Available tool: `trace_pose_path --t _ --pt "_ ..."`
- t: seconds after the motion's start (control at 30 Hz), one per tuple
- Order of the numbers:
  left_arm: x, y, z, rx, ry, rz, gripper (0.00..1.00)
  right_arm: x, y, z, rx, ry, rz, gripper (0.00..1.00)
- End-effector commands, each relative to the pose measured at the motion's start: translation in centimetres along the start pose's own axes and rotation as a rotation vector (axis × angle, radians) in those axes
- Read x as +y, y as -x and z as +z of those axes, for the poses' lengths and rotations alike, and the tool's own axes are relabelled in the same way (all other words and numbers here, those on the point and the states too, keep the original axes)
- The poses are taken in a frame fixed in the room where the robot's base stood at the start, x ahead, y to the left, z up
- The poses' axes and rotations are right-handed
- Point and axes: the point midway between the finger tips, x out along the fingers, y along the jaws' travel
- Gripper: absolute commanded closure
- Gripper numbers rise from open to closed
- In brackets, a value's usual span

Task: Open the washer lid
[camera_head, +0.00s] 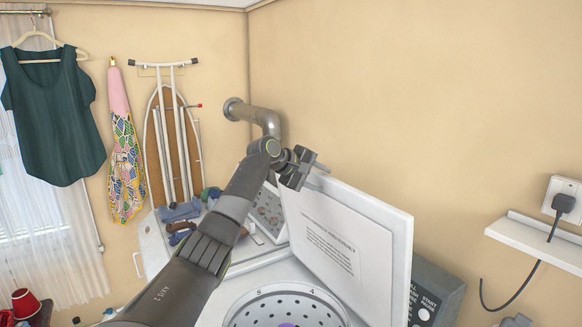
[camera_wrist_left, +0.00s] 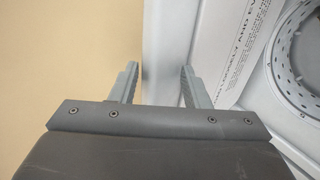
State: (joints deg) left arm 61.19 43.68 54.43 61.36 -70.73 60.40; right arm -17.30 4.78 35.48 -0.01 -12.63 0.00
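The white washer lid (camera_head: 350,240) stands raised and nearly upright, with a printed label on its inner face. The round perforated drum opening (camera_head: 285,308) shows below it. My left gripper (camera_head: 318,168) is at the lid's upper left corner. In the left wrist view the gripper (camera_wrist_left: 160,85) has its fingers apart. The lid's edge (camera_wrist_left: 165,50) shows between them, with the labelled face on the right. I cannot tell whether either finger touches the lid. The drum also shows at the right of that view (camera_wrist_left: 284,65). My right gripper is not in view.
A metal pipe (camera_head: 255,116) sticks out of the wall behind my left gripper. A control panel (camera_head: 437,295) is right of the lid. A white shelf (camera_head: 535,237) with a plug and cord is further right. Folded clothes (camera_head: 180,212) lie at the left. An ironing board (camera_head: 172,140) hangs behind.

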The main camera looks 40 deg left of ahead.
Motion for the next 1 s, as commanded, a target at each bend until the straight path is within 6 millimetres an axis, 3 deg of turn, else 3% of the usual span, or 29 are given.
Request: trace_pose_path --t 0.3,0.6,0.8,1.0 --pt "-0.3 7.1 0.0 0.008 -0.008 0.006 0.58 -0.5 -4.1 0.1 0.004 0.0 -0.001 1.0" --pt "0.0 13.6 0.2 0.004 -0.006 0.006 0.58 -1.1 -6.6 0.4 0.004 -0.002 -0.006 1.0" --pt "0.1 15.6 0.3 0.001 -0.004 0.005 0.58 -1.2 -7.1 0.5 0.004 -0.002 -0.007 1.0" --pt "0.2 15.9 0.3 0.0 -0.004 0.004 0.58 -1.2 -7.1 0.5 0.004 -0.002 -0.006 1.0"
